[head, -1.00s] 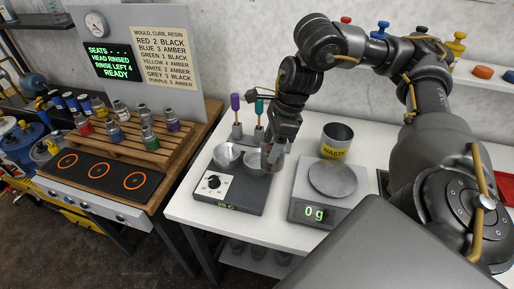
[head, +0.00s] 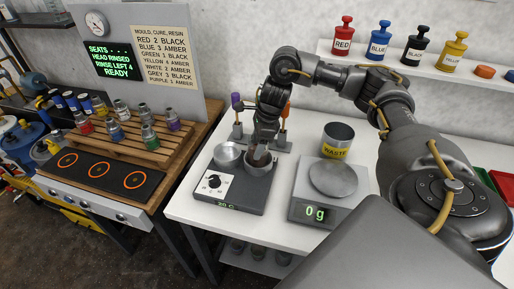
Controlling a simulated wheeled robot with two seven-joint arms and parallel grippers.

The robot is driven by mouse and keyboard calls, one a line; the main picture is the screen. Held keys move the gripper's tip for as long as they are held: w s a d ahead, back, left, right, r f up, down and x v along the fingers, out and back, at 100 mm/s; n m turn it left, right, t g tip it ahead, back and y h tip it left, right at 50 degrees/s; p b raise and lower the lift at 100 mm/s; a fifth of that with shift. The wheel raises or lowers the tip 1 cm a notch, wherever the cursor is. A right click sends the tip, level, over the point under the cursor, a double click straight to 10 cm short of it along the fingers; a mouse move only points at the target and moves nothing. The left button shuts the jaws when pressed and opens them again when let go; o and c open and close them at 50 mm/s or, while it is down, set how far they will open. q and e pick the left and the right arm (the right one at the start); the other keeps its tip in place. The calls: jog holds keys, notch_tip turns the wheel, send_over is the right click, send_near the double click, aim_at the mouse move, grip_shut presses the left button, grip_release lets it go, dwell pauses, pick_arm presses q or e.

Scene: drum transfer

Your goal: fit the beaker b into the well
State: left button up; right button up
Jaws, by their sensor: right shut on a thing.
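A grey heating unit (head: 213,186) with a dial and a green readout stands at the left of the white table. Two metal cups sit at its top: a left cup (head: 228,154) and a right cup (head: 259,170), which I take for beaker b. My right gripper (head: 258,158) points down at the right cup and is shut on it, its brownish fingertips at the rim. The well under this cup is hidden, so I cannot tell whether the cup is fully seated. My left gripper is not in view.
A scale (head: 318,211) reading 0 g and a waste can (head: 337,143) stand to the right. Handled tools (head: 237,116) stand in a rack behind the gripper. A wooden rack (head: 140,141) of jars is at left. Bottles (head: 378,42) line the shelf.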

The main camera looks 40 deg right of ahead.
jog(key=shift+x, duration=0.85)
jog(key=shift+d, duration=0.2)
jog(key=shift+f, duration=0.2)
jog(key=o, duration=1.1)
jog(key=shift+s, duration=0.1)
